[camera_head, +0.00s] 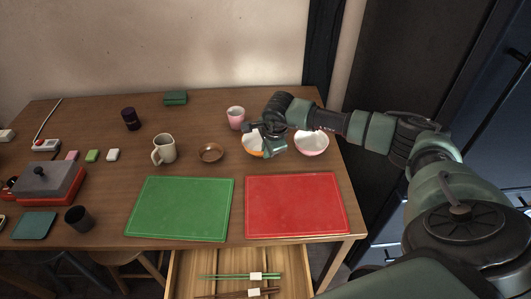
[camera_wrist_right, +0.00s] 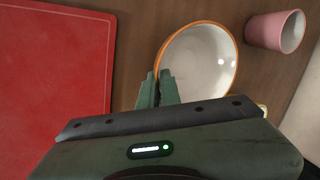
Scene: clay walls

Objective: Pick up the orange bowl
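The orange bowl (camera_head: 250,148), white inside with an orange rim, is at the right of the table, behind the red mat. My right gripper (camera_head: 270,147) is at its right side and hides part of it. In the right wrist view, the bowl (camera_wrist_right: 203,68) shows its white inside. The right gripper's two fingers (camera_wrist_right: 159,88) are close together there, one on each side of the bowl's near-left rim, and look shut on it. I cannot tell whether the bowl touches the table. My left gripper is not in view.
A pink-rimmed white bowl (camera_head: 311,143) stands just right of the gripper. A pink cup (camera_head: 236,117) stands behind the orange bowl, and a brown bowl (camera_head: 210,152) to its left. The red mat (camera_head: 297,205) and green mat (camera_head: 180,208) are clear. An open drawer (camera_head: 212,262) holds chopsticks.

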